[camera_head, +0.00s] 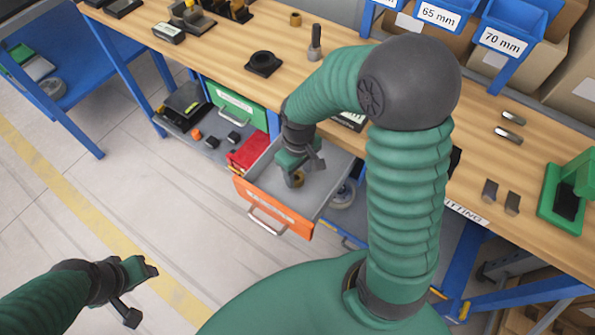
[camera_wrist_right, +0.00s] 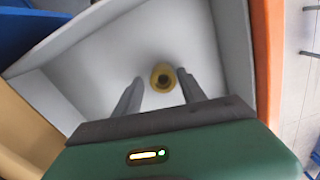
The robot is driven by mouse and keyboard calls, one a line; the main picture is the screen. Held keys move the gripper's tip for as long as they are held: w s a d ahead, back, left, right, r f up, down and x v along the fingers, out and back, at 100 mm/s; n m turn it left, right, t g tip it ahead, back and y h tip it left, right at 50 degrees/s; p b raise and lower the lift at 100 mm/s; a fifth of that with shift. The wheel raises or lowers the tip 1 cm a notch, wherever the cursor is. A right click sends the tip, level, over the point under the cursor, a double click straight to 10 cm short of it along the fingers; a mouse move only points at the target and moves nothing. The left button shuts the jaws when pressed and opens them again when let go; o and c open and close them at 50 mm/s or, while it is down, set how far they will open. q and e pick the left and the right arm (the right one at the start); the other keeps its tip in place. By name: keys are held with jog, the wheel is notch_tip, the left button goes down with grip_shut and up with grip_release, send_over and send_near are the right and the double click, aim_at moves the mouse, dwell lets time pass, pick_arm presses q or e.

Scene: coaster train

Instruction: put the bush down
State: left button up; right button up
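The bush (camera_head: 297,180) is a small brass-coloured ring in the open orange-fronted drawer (camera_head: 272,222). In the right wrist view the bush (camera_wrist_right: 162,77) appears on the drawer's grey floor, between and slightly beyond my right fingertips, with a gap on each side. My right gripper (camera_head: 303,164) reaches down into the drawer. It is open (camera_wrist_right: 160,82) and does not appear to touch the bush. My left gripper (camera_head: 142,292) is open and empty above the floor at the lower left, far from the drawer.
The wooden bench (camera_head: 225,55) holds a black fixture (camera_head: 263,63), another brass-coloured ring (camera_head: 295,19) and a green device (camera_head: 570,195). A red box (camera_head: 248,152) and a green box (camera_head: 236,104) are beside the drawer. The drawer walls rise closely around my right gripper.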

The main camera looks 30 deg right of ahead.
jog(key=shift+o, duration=0.3)
jog(key=shift+a+r, duration=0.15)
jog(key=shift+r, duration=0.4)
notch_tip(320, 180, up, 11)
jog(key=p, duration=0.3)
jog(key=shift+r, duration=0.15)
